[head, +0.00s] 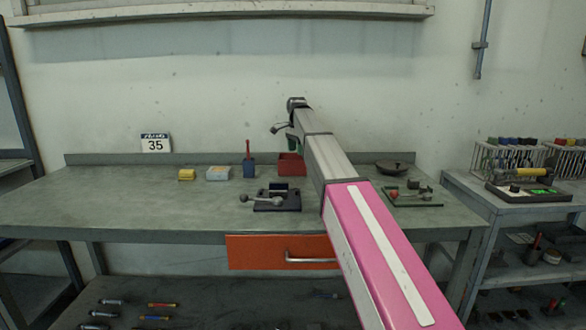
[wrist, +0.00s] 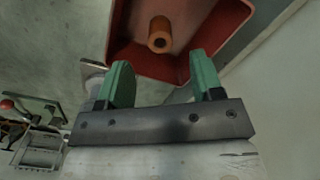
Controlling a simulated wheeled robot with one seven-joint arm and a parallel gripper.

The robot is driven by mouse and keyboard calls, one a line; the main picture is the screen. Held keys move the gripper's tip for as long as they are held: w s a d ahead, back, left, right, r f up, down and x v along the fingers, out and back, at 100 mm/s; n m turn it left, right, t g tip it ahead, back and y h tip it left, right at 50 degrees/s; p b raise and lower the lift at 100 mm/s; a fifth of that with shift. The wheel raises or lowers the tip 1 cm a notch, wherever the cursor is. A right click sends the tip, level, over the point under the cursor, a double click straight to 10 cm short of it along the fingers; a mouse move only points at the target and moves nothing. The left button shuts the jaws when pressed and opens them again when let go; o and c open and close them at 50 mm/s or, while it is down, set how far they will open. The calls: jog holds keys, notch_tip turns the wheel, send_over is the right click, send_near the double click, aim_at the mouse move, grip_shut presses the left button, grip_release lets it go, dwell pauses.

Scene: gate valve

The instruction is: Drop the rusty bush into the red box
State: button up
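The red box (head: 291,165) stands at the back of the bench in the head view, below the end of my arm. In the wrist view the red box (wrist: 125,37) opens beyond my fingertips. The rusty bush (wrist: 159,35) is an orange-brown cylinder with a dark hole in its end, seen within the box's outline; I cannot tell whether it rests on the floor of the box. My gripper (wrist: 160,72) has two green fingers spread apart with nothing between them, and the bush is beyond their tips. In the head view my gripper (head: 292,143) is above the box, mostly hidden.
Left of the box are a blue holder (head: 249,171) with a red-handled item, a pale box (head: 218,173) and a yellow block (head: 187,175). A black fixture (head: 277,200) sits in front. A dark round lid (head: 394,168) lies to the right. The bench's left side is clear.

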notch_tip(320, 180, up, 11)
jog(key=shift+f, duration=0.15)
dwell(0.4)
jog(key=shift+s, duration=0.1)
